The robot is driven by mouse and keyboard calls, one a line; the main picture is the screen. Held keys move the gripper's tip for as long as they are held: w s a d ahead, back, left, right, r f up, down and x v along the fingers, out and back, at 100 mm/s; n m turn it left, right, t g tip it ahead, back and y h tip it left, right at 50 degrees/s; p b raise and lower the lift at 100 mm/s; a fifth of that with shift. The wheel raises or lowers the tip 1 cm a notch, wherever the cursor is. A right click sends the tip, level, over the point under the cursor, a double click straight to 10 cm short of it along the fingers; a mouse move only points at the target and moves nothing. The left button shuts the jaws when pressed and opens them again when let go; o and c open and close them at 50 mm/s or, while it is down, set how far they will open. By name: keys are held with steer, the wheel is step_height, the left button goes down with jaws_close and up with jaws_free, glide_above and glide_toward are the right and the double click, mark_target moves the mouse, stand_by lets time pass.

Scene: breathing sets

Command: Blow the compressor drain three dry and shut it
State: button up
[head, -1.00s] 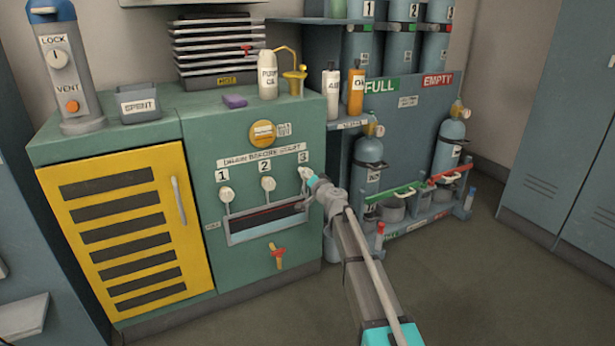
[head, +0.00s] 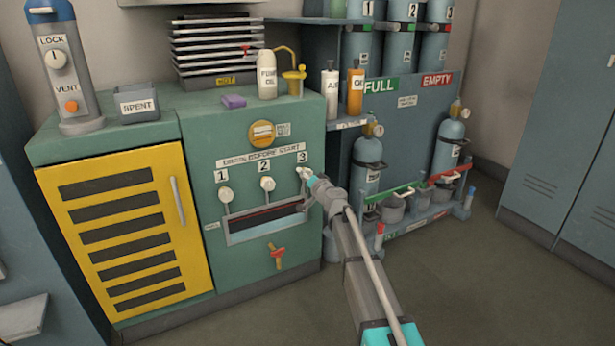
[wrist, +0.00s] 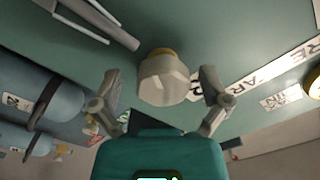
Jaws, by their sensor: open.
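Drain three is the pale round knob under the label 3 (head: 302,157) on the green compressor panel. In the wrist view its knob (wrist: 164,80) shows large, with a brass collar behind it. My gripper (head: 308,176) is at this knob, coming from the lower right, and hides much of it in the head view. In the wrist view my gripper (wrist: 162,92) is open, one finger on each side of the knob, with gaps to both. Drain one's knob (head: 226,194) and drain two's knob (head: 267,184) are to the left. I cannot tell whether drain three is open.
A clear-fronted trough (head: 262,222) runs below the drains, with a red-handled valve (head: 277,254) under it. A gas cylinder (head: 367,165) stands in the rack to the right of my arm. The floor (head: 450,280) at the right is clear.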

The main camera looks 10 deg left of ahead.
steer(key=shift+s, duration=0.1)
steer(key=v, duration=1.2)
stand_by(0.7)
